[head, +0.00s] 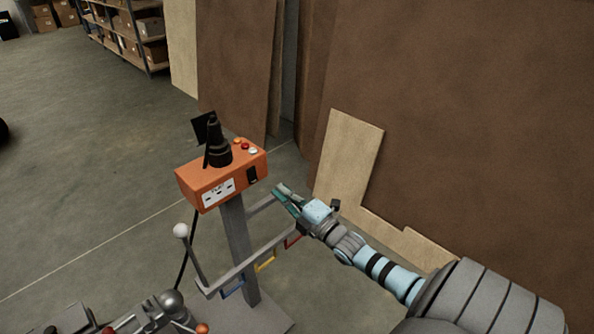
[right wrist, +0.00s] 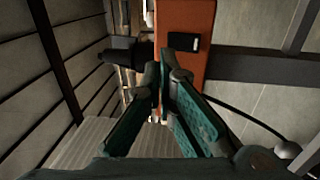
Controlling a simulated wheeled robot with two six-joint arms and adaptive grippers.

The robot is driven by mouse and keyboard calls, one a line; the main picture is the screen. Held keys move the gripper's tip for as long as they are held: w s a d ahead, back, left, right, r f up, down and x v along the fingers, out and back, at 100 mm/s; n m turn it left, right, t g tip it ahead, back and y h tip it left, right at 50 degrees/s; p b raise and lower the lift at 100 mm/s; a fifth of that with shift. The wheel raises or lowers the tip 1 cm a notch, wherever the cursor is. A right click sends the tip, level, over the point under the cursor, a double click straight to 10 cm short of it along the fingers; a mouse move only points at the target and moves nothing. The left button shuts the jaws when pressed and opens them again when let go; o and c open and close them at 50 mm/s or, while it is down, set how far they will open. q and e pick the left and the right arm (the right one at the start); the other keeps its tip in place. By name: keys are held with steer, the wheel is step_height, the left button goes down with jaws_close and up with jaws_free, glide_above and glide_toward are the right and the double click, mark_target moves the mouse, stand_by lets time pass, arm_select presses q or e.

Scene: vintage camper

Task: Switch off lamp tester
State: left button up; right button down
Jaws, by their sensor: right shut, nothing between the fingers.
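The lamp tester (head: 210,188) is an orange box on a grey post, with a white socket panel (head: 219,191) on its front. A black switch (head: 252,174) sits at the right of that front face; the switch also shows in the right wrist view (right wrist: 183,42). I cannot tell its position. A black upright fitting (head: 218,150) and small coloured buttons (head: 245,146) are on top. My right gripper (head: 279,188) is shut and empty, just right of the box and apart from it. In the right wrist view its fingertips (right wrist: 167,68) point toward the orange face, below the switch.
A grey frame with coloured loops (head: 265,262) extends from the post below my right gripper. A white-knobbed rod (head: 181,231) stands at its left. Brown boards (head: 440,110) and a pale plywood piece (head: 348,155) lean behind. Open concrete floor lies left.

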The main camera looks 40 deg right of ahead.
arm_select(q)
step_height(320, 180, up, 2)
steer(key=shift+r+p, duration=0.2)
steer(key=shift+p, duration=0.5)
arm_select(e)
steer(key=s, duration=0.3)
steer(key=shift+s+r, duration=0.2)
steer(key=shift+s, duration=0.05)
